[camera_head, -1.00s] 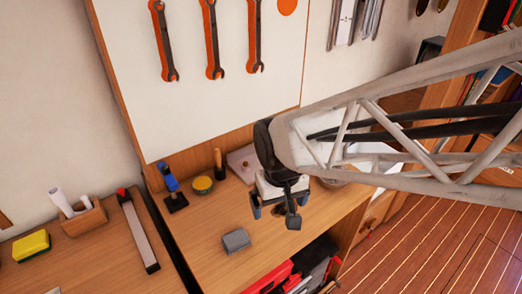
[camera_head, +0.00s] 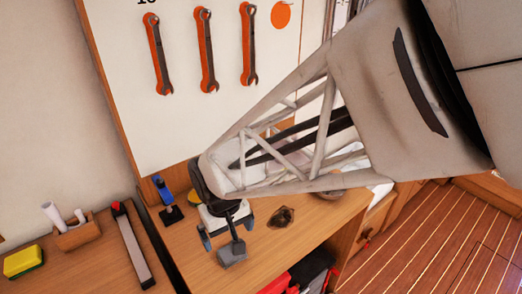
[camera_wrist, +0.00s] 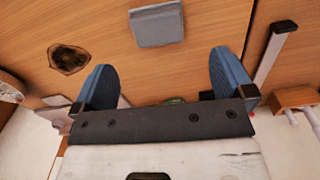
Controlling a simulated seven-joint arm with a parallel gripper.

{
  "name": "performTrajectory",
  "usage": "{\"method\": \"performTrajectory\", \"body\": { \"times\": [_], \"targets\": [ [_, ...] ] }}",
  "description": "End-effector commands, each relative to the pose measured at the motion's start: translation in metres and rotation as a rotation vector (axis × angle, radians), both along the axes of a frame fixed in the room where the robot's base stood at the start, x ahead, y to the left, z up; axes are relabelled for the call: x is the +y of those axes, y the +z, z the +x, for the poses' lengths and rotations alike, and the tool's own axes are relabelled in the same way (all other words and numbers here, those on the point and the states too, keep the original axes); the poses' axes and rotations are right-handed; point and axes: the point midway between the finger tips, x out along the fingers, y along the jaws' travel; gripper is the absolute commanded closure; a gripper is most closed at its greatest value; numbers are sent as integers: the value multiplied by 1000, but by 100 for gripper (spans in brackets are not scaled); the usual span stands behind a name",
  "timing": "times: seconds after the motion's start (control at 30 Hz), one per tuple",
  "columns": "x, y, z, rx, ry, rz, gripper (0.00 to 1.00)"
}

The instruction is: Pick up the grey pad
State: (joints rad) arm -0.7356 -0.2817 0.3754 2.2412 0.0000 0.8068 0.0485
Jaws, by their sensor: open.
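The grey pad (camera_wrist: 156,25) lies flat on the wooden bench top, at the top middle of the wrist view. In the head view the pad (camera_head: 231,256) shows just below my gripper (camera_head: 222,240), which partly covers it. In the wrist view my gripper (camera_wrist: 164,82) has its two blue fingers spread wide, with nothing between them. The pad lies beyond the fingertips there, roughly centred between them and apart from them.
A dark, irregular object (camera_head: 282,217) lies right of the pad. A blue-handled tool (camera_head: 167,198) stands behind on the left. A long bar (camera_head: 132,245), a wooden holder (camera_head: 78,232) and a yellow sponge (camera_head: 23,262) lie on the left bench. Wrenches (camera_head: 207,52) hang behind.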

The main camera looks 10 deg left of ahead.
Motion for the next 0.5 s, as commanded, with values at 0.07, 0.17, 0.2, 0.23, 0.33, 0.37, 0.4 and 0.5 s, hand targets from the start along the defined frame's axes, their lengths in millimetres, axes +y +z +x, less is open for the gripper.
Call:
{"method": "performTrajectory", "body": {
  "times": [0.07, 0.17, 0.2, 0.23, 0.33, 0.37, 0.4, 0.5],
  "targets": [
    [0, -2, 0, 1, 0, -1, 0],
    [0, -7, 0, 2, 0, -1, 0],
    [0, -10, 0, 2, 0, -1, 0],
    [0, -13, 0, 1, 0, -1, 0],
    [0, -21, 0, 1, 0, -1, 0],
    [-1, -23, 0, 2, 0, -1, 0],
    [-1, -24, 0, 1, 0, -1, 0],
    [0, -26, 0, 0, -1, 0, 0]
  ]
}}
